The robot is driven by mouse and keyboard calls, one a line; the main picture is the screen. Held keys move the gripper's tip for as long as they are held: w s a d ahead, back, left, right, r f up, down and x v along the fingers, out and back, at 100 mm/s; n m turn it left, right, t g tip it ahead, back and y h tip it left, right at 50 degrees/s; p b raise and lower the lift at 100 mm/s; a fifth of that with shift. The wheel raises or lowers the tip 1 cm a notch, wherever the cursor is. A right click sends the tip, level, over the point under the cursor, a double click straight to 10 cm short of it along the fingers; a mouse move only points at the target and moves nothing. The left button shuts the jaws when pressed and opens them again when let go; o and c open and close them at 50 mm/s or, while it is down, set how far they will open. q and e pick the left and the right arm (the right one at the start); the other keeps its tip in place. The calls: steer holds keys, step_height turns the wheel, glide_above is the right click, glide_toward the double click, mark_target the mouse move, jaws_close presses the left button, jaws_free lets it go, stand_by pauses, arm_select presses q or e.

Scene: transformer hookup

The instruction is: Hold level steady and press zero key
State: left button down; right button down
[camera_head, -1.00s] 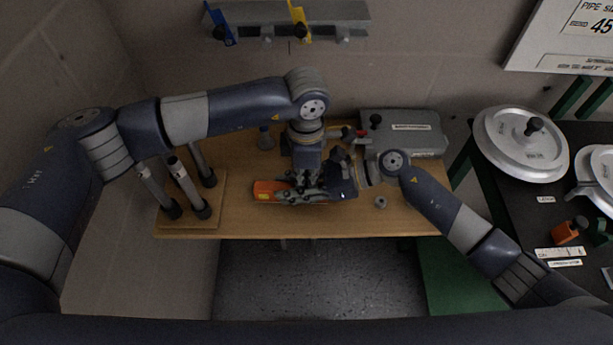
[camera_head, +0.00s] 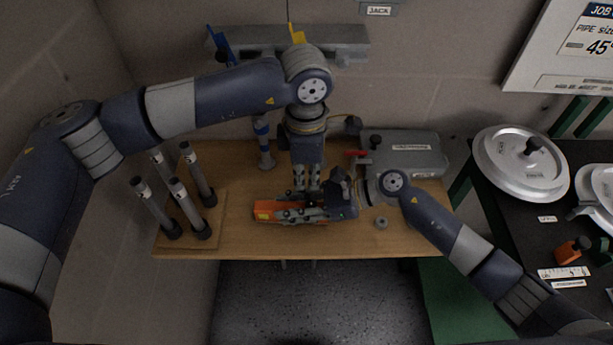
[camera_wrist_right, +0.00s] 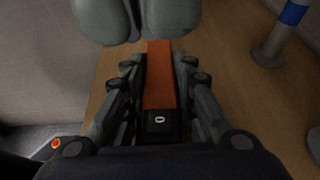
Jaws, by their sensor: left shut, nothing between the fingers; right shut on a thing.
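The orange level (camera_head: 268,207) lies on the wooden bench in the head view. My right gripper (camera_head: 297,215) is shut on it from the right. In the right wrist view the level's orange body (camera_wrist_right: 161,75) runs between the fingers, and its black zero key (camera_wrist_right: 160,121), marked "0", shows at the near end. My left gripper (camera_head: 306,187) is shut and empty, pointing down just behind the level. Its grey fingertips (camera_wrist_right: 137,22) also show at the top of the right wrist view, over the level's far part. Whether they touch the level I cannot tell.
Several grey tubes with dark feet (camera_head: 186,205) stand on a board at the bench's left. A grey box (camera_head: 411,152) sits at the back right, and a small grey ring (camera_head: 381,223) lies right of the level. A blue-banded post (camera_head: 263,143) stands behind.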

steer(key=c, duration=1.2)
jaws_free()
steer(key=shift+c, duration=0.2)
steer(key=shift+d, duration=0.1)
